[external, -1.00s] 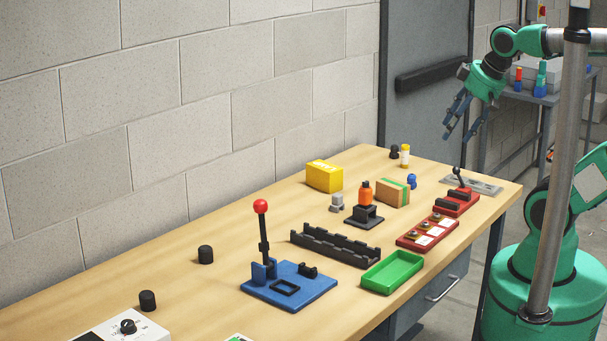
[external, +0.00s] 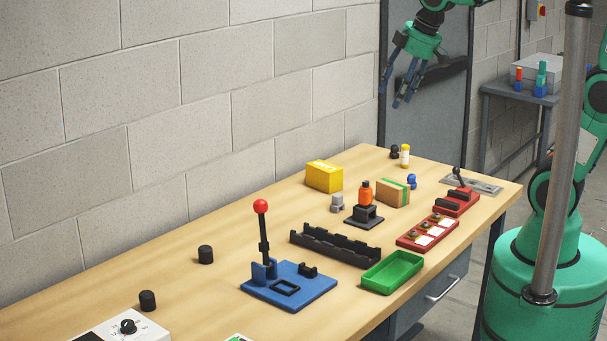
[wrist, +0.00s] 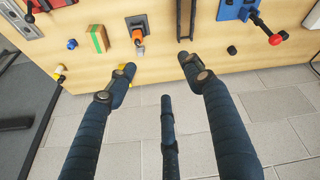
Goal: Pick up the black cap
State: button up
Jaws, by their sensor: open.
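I cannot tell which one is meant. My gripper (external: 397,97) is open and empty, high above the bench's far end. Its spread fingers also show in the wrist view (wrist: 158,75).
Bench surface around the two nearer caps is clear.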

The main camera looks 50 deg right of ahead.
jog(key=w+a+n+g+p, duration=0.1)
jog(key=w+a+n+p, duration=0.45)
jog(key=w, duration=0.75)
jog(key=n+g+p, duration=0.3)
jog(key=n+p, duration=0.8)
jog(key=n, duration=0.7)
send_over(206, 247)
notch_tip(206, 247, down, 26)
jog(key=shift+s+f+h, duration=0.1)
jog(key=shift+f+h, duration=0.1)
jog(key=shift+h, duration=0.1)
jog(key=shift+f, duration=0.1)
notch_tip(206, 247, down, 7)
jog(key=shift+r+p, duration=0.2)
jog(key=shift+p, duration=0.1)
jog(key=shift+f, duration=0.9)
jog(key=shift+f, duration=0.15)
